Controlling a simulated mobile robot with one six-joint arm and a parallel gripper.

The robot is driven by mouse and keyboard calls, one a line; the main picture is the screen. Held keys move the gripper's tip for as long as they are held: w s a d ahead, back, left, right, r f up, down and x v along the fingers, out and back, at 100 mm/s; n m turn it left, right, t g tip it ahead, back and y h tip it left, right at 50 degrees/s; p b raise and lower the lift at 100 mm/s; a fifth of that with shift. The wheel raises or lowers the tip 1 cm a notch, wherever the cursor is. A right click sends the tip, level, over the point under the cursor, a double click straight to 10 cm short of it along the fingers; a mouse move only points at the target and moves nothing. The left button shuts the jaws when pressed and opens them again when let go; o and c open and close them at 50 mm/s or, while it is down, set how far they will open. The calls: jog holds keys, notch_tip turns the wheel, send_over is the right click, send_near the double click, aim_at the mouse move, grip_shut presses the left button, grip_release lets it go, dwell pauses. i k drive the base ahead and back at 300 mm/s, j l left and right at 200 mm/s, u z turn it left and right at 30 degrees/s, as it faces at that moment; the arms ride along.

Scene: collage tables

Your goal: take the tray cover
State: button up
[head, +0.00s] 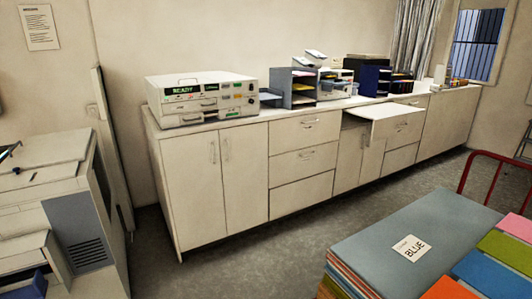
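I cannot pick out a tray cover for certain in the head view. A large pale office machine (45,190), like a copier, stands at the left with tray-like parts (25,250) low on its front, cut by the picture edge. A beige machine with a green "READY" display (202,98) sits on the near end of the long counter. A dark shelf-like paper sorter (292,86) stands to its right on the counter. My gripper is not in view.
The long white cabinet (195,170) runs along the wall, with a pulled-out drawer or board (382,112). Stacks of coloured sheets, one labelled "BLUE" (412,247), fill the lower right near a red rail (468,170). Grey floor (225,262) is clear between.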

aim_at(337, 81)
jog(key=i+j, duration=0.2)
jog(key=i, duration=0.35)
jog(key=i+j+z, duration=0.1)
jog(key=i, duration=0.45)
jog(key=i+j, duration=0.4)
jog(key=i, duration=0.15)
jog(key=i+j, duration=0.25)
jog(key=i, duration=0.25)
jog(key=i+j+z, duration=0.1)
jog(key=i+j, duration=0.15)
jog(key=i, duration=0.3)
jog(key=i+l+z, duration=0.45)
jog(key=i+l, duration=0.15)
jog(key=i+l+z, duration=0.4)
jog(key=i, duration=0.3)
jog(key=i+l+z, duration=0.25)
jog(key=i+z, duration=0.2)
jog(key=i, duration=0.25)
jog(key=i+j+z, duration=0.1)
jog(key=i+z, duration=0.3)
jog(key=i, duration=0.35)
